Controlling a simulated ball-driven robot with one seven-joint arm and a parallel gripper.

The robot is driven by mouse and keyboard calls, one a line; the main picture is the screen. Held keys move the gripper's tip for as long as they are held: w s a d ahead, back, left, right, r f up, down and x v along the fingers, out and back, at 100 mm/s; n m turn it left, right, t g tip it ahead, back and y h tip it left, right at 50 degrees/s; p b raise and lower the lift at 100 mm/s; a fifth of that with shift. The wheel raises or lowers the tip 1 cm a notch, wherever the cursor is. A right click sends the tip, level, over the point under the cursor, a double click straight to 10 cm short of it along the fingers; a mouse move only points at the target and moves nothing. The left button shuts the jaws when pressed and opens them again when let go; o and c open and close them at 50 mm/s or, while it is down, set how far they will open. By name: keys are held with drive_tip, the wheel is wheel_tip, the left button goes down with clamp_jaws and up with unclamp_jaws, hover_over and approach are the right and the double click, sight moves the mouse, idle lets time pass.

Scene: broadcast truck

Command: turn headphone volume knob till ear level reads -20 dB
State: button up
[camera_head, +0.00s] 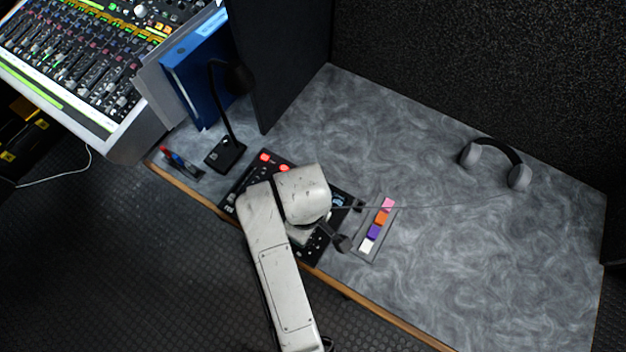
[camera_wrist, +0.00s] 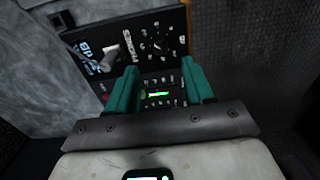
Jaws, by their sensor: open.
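The black control panel (camera_head: 240,190) lies at the table's front edge, mostly covered by my arm in the head view. In the wrist view the panel (camera_wrist: 172,20) shows a round black knob (camera_wrist: 157,46) ringed by white marks. A display with pale blue characters (camera_wrist: 86,52) is at its left; I see "dB" but cannot read the value. My gripper (camera_wrist: 160,68) is open, with its two teal fingers apart over the panel. The knob appears between and beyond the fingertips; contact is not visible.
A grey lever-like part (camera_wrist: 109,55) stands left of the fingers. Headphones (camera_head: 497,163) lie at the right, with a thin cable toward the panel. A strip of coloured blocks (camera_head: 376,226) lies beside the panel; a gooseneck microphone (camera_head: 227,150) stands left.

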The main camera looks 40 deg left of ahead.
wheel_tip(320, 180, down, 8)
drive_tip(key=shift+r, duration=0.2)
clamp_jaws()
idle(0.6)
